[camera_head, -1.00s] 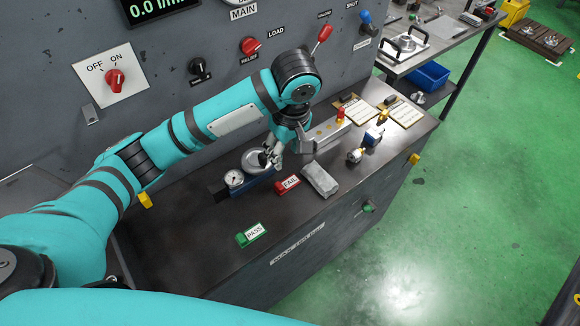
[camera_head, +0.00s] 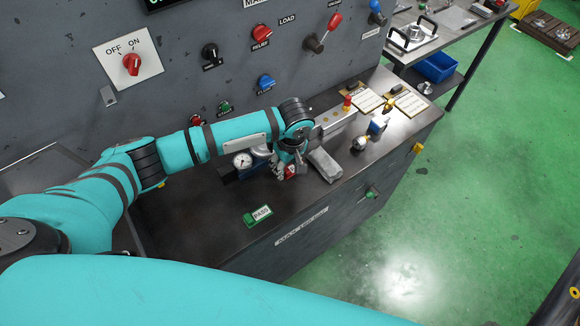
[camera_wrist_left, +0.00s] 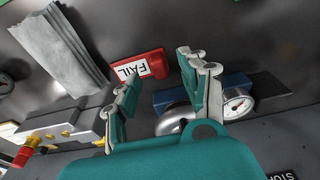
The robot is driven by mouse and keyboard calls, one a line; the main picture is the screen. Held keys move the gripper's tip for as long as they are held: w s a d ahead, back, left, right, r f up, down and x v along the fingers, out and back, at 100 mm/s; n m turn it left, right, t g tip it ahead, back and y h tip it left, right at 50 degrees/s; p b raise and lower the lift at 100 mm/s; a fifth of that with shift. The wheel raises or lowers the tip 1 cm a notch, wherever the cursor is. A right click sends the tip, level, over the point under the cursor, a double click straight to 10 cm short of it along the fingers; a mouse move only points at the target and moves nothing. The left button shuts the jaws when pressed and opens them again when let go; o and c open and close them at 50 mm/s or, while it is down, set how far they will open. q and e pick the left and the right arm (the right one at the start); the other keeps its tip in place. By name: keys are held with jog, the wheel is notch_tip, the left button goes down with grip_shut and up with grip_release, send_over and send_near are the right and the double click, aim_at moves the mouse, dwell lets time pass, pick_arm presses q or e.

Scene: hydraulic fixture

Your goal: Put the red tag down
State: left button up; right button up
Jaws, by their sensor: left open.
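The red FAIL tag (camera_wrist_left: 142,66) lies on the dark bench top. In the left wrist view it sits just beyond and between the fingers of my left gripper (camera_wrist_left: 158,88), which are apart with nothing between them. In the head view the tag (camera_head: 290,171) is partly hidden by my left gripper (camera_head: 283,170), which hangs low over the bench at it. I cannot tell whether the fingers touch the tag. My right gripper is not in view.
A grey cloth (camera_head: 325,165) lies right of the tag. A gauge (camera_head: 242,160) on a blue block stands to its left. The green PASS tag (camera_head: 258,215) lies nearer the front. The panel (camera_head: 200,60) with knobs rises behind. Bare bench surrounds the PASS tag.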

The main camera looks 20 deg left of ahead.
pick_arm(q)
jog(key=shift+w+a+f, duration=0.1)
jog(key=shift+f, duration=0.45)
jog(key=shift+w+a+f, duration=0.1)
jog(key=shift+f, duration=0.6)
grip_shut()
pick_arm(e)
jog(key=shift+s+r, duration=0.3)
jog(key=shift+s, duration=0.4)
pick_arm(q)
jog(key=shift+r, duration=0.2)
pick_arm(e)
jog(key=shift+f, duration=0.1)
